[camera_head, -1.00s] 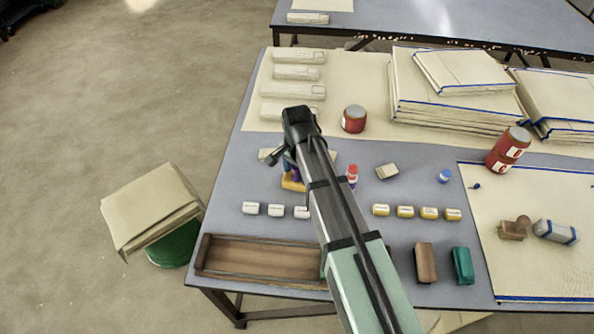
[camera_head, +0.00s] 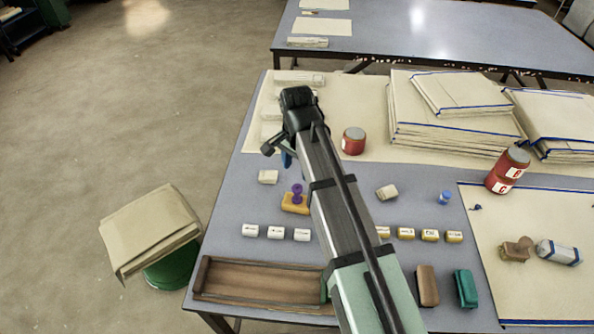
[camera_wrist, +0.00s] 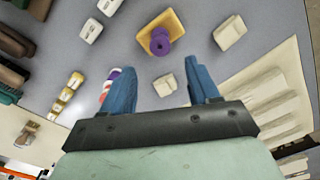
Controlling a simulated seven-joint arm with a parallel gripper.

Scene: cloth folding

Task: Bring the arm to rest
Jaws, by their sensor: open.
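My arm reaches from the bottom of the head view up over the middle of the grey table (camera_head: 222,222). My gripper (camera_head: 286,159) is at the left of the arm's far end, mostly hidden by the wrist. In the wrist view my gripper's blue fingers (camera_wrist: 160,80) stand wide apart. A small whitish block (camera_wrist: 165,85) shows between them, apparently on the table below; nothing is seen held. A purple spool (camera_wrist: 159,41) on a yellow block (camera_wrist: 172,22) lies beyond the fingertips, and it also shows left of my arm in the head view.
A long wooden tray (camera_head: 262,283) lies at the table's front left. Several small labelled blocks (camera_head: 275,232) stand in a row. Red tins (camera_head: 353,141) and stacks of blue-edged cream cloth or sheets (camera_head: 455,112) are at the back right. A covered green stool (camera_head: 170,270) stands left of the table.

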